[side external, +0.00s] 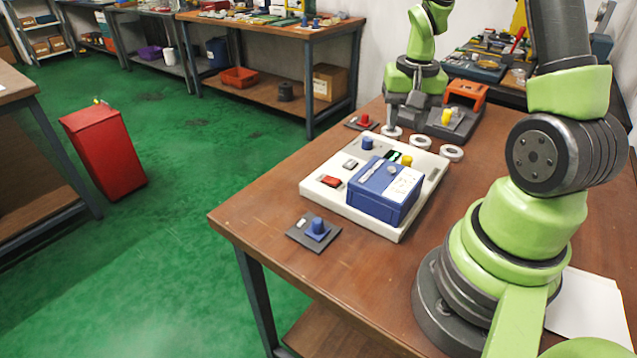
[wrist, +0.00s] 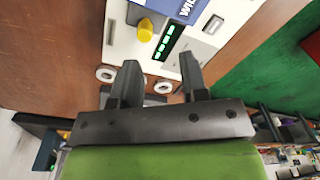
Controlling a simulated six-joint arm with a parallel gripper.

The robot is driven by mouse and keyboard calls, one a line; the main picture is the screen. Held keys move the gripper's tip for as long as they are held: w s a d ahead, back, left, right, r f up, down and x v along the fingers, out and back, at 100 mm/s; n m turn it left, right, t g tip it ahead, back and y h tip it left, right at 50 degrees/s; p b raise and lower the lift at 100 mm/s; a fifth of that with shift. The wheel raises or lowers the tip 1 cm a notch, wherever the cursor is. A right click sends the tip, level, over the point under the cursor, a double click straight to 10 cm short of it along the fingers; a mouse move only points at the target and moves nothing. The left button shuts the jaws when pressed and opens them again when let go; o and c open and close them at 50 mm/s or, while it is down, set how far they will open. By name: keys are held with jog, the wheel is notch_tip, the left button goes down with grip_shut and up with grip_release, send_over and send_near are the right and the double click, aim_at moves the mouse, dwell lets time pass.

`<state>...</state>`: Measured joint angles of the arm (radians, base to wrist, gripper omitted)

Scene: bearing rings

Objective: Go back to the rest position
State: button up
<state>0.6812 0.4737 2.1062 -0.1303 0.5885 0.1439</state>
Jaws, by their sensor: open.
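My gripper (side external: 402,118) is at the far side of the table in the side view, pointing down. In the wrist view (wrist: 159,64) its two dark fingers are spread apart with nothing held between them. Three pale bearing rings lie on the table: one (side external: 391,132) close by the fingers, a middle one (side external: 420,141), and one (side external: 451,153) nearest my base. In the wrist view, one ring (wrist: 105,73) shows left of the fingers and another (wrist: 163,87) shows between them, lower down. Whether the gripper touches the nearest ring cannot be told.
A white panel (side external: 320,192) carries a blue box (side external: 378,198), a green-lit display and coloured pegs. A blue peg (side external: 317,227) and a red peg (side external: 365,120) stand on dark plates. A yellow peg (side external: 446,117) and orange block (side external: 466,92) stand beside the gripper.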

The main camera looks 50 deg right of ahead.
jog(key=a+r+n+t, duration=0.3)
jog(key=a+r+n, duration=0.1)
jog(key=a+r, duration=0.75)
jog(key=s+a+r+n+t+y, duration=0.2)
jog(key=s+a+r+n+t, duration=0.1)
jog(key=s+a+r, duration=0.2)
jog(key=s+a, duration=0.2)
jog(key=a, duration=0.1)
jog(key=shift+s+a+t, duration=0.15)
jog(key=shift+a+t, duration=0.15)
jog(key=shift+r, duration=0.1)
dwell(0.4)
